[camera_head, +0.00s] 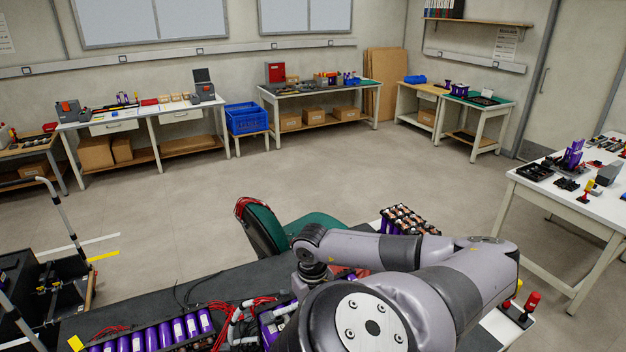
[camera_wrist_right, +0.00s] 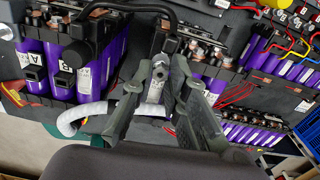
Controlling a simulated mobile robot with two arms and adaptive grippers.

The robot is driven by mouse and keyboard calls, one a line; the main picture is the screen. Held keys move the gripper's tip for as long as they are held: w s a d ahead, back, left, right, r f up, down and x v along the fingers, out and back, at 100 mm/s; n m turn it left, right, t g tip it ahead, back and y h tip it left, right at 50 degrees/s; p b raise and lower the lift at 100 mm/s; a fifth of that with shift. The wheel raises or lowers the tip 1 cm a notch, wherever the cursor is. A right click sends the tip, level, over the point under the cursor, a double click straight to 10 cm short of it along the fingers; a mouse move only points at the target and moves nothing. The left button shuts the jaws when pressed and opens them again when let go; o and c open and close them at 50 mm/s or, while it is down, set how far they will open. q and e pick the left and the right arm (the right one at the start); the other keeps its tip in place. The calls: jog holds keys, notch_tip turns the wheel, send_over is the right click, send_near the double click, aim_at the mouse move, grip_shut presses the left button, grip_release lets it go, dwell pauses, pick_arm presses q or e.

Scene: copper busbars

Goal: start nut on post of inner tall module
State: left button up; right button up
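In the right wrist view, the two dark fingers of my right gripper (camera_wrist_right: 160,82) point down among the modules. A small grey metal piece (camera_wrist_right: 160,71), nut or post end, shows between the fingertips. I cannot tell whether the fingers touch it. In the head view, my right arm covers this spot and hides the gripper. My left gripper is in neither view.
A grey hose (camera_wrist_right: 75,122) bends close beside the left finger, and a black cable arches above the modules. Lower purple modules (camera_wrist_right: 240,132) and red wires lie to the right. In the head view, a row of purple cells (camera_head: 150,338) lies on the dark bench (camera_head: 190,290).

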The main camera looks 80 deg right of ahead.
grip_shut()
jog(key=m, duration=0.4)
jog(key=shift+f, duration=0.15)
jog(key=m, duration=0.3)
jog(key=shift+s, duration=0.1)
jog(key=o, duration=0.6)
grip_release()
jog(key=shift+o, duration=0.2)
jog(key=shift+r, duration=3)
